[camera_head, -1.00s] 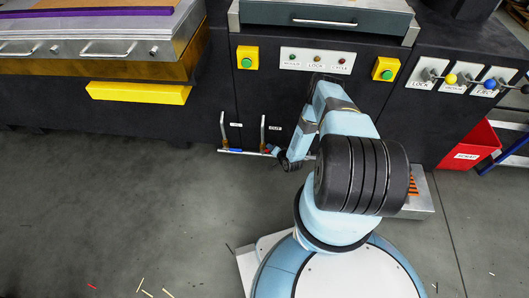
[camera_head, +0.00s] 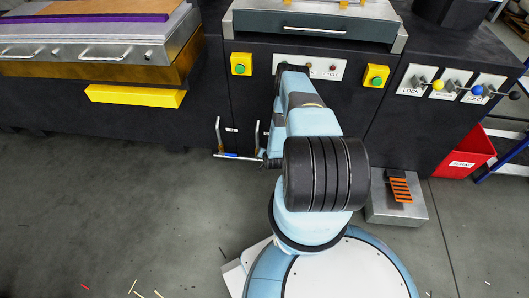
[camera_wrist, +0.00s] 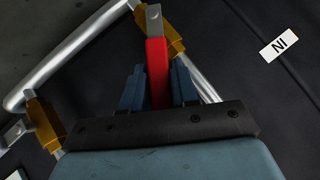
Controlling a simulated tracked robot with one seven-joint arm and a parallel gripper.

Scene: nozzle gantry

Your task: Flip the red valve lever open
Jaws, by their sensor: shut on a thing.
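The red valve lever (camera_wrist: 157,72) stands between the two blue fingers of my gripper (camera_wrist: 158,85) in the wrist view. My gripper is shut on it. A grey metal end of the lever, with a hole, sticks out beyond the fingertips, by a brass fitting (camera_wrist: 172,32) on the silver pipe (camera_wrist: 70,50). In the head view my gripper (camera_head: 272,163) is at the low pipework on the front of the dark machine. The red lever is hidden there behind my arm.
A blue lever (camera_head: 229,155) sits on the pipework to the left. A second brass fitting (camera_wrist: 45,120) lies left of my gripper in the wrist view. A foot pedal (camera_head: 400,188) and red bin (camera_head: 467,152) stand to the right. Open floor lies left.

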